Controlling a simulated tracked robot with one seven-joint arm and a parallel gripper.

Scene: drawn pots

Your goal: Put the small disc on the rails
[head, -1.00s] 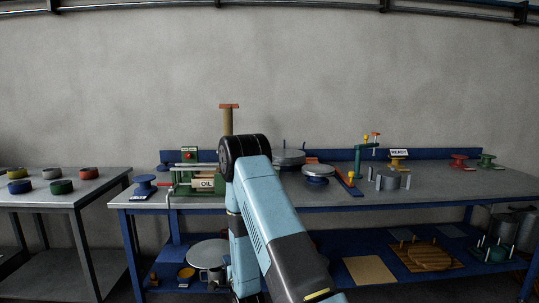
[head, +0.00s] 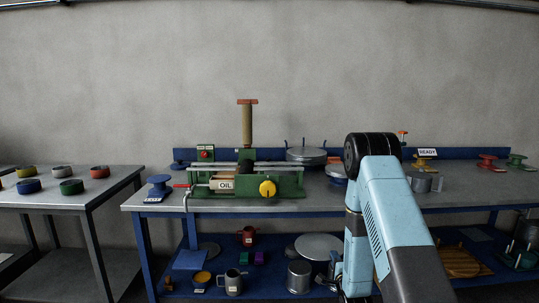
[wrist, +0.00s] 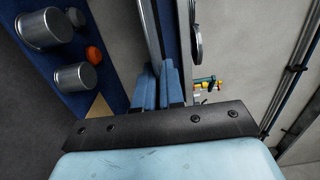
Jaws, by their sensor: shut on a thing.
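The small disc (head: 314,246) is a flat grey round plate, seen left of my forearm in the head view, low in front of the bench. My gripper is shut on it; in the wrist view my gripper's blue fingers (wrist: 165,82) are close together, and I cannot clearly make out the grip. The rails (head: 225,165) are grey bars along the green frame on the bench, left of my arm.
A large grey disc (head: 306,154) and another disc (head: 336,170) on a blue stand sit on the bench, the latter partly behind my arm. A tall post (head: 246,125) rises behind the rails. Pots (head: 299,277) stand on the lower shelf. Floor is clear between the tables.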

